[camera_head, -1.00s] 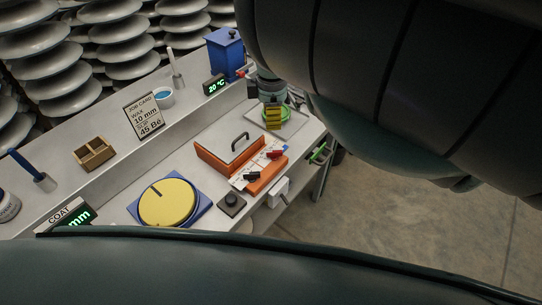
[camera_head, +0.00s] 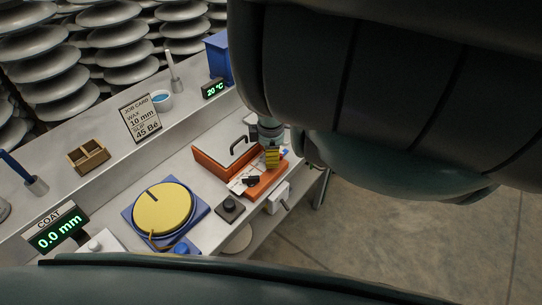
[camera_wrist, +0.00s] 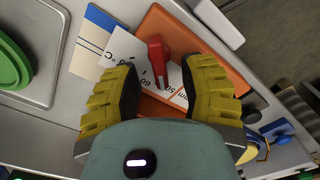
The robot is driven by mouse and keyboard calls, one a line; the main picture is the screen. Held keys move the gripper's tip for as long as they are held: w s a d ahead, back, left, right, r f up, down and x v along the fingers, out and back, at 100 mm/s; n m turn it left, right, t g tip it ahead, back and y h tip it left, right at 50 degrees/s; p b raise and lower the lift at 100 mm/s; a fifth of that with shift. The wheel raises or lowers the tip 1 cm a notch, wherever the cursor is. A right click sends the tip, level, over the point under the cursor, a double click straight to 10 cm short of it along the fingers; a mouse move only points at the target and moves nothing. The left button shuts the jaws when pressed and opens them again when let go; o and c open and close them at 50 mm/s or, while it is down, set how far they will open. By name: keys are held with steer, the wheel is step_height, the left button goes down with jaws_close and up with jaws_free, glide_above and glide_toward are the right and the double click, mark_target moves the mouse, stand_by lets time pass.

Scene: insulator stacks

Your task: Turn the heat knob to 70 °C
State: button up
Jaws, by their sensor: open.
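The red heat knob (camera_wrist: 157,62) stands on a white dial plate (camera_wrist: 128,52) marked °C on the orange box (camera_wrist: 195,45). My gripper (camera_wrist: 160,74) is open, with its yellow ribbed fingers on either side of the knob; I cannot tell whether they touch it. In the head view my gripper (camera_head: 272,157) is over the right part of the orange box (camera_head: 262,188) and hides the red knob. The small display (camera_head: 213,89) reads 20 °C.
A yellow disc (camera_head: 163,209) on a blue base and a small black knob box (camera_head: 231,208) stand left of the orange box. The coat display (camera_head: 58,232) reads 0.0 mm. A blue container (camera_head: 218,57) stands behind. A green round thing (camera_wrist: 10,66) lies left in the wrist view.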

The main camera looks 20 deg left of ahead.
steer(key=shift+s+d+f, duration=0.1)
steer(key=shift+f, duration=0.25)
steer(key=shift+c, duration=0.3)
jaws_close()
